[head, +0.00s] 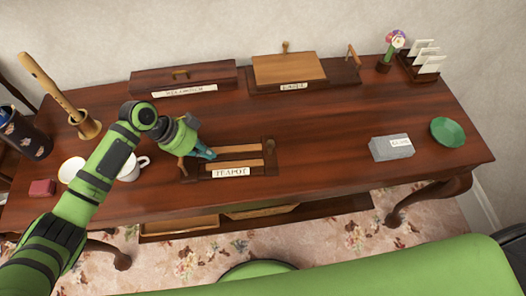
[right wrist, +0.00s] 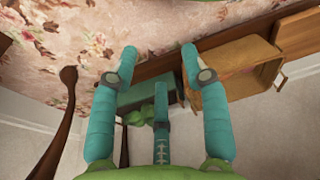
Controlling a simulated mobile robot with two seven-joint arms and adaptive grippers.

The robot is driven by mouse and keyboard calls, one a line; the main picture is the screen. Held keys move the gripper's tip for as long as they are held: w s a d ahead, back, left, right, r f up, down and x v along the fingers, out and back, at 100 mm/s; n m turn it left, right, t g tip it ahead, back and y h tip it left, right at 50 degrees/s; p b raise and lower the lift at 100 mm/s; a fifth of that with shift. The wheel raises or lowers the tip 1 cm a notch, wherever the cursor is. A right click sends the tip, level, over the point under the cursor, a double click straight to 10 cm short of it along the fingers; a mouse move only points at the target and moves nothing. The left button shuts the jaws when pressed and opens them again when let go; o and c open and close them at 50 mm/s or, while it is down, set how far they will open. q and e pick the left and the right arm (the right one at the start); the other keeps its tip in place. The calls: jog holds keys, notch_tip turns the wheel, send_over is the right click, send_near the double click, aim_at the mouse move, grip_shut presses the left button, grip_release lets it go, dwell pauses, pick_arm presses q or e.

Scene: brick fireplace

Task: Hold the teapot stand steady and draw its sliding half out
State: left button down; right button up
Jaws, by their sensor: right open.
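The teapot stand (head: 235,174) is a low dark wooden frame with paler slats and a label reading TEAPOT. It lies on the table near the front edge, left of the middle. My left gripper (head: 208,153) is over its left end, fingers pointing right and down. Whether the fingers touch the stand or are closed on part of it cannot be told. The gripper hides part of the stand's back left. My right gripper (right wrist: 158,50) is open and empty in the right wrist view, with its fingers spread wide. It is not in the head view.
A white cup (head: 141,161) and a red box (head: 42,188) stand left of the stand. A grey box (head: 392,148) and a green dish (head: 447,131) are at the right. Wooden boxes (head: 184,77) line the back.

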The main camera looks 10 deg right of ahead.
jog(key=w+a+r+m+t+y, duration=0.25)
jog(key=w+a+r, duration=0.35)
jog(key=w, duration=0.3)
jog(key=w+a+r+m+t+y, duration=0.25)
jog(key=w+a+r, duration=0.3)
jog(key=w, duration=0.45)
jog(key=s+a+r+m+y, duration=0.2)
jog(key=a+r+y, duration=0.2)
jog(key=a+r, duration=0.8)
jog(key=s+a+r+m+y, duration=0.2)
jog(key=a+r+y, duration=0.3)
jog(key=a+r, duration=0.7)
notch_tip(320, 180, up, 5)
jog(key=w+n+t, duration=0.1)
jog(key=w+n, duration=0.1)
jog(key=n, duration=0.1)
jog(key=n+t+h, duration=0.5)
jog(key=n+h, duration=0.1)
jog(key=h, duration=0.7)
send_near(272, 147)
jog(key=x, duration=1.1)
jog(key=shift+w, duration=0.1)
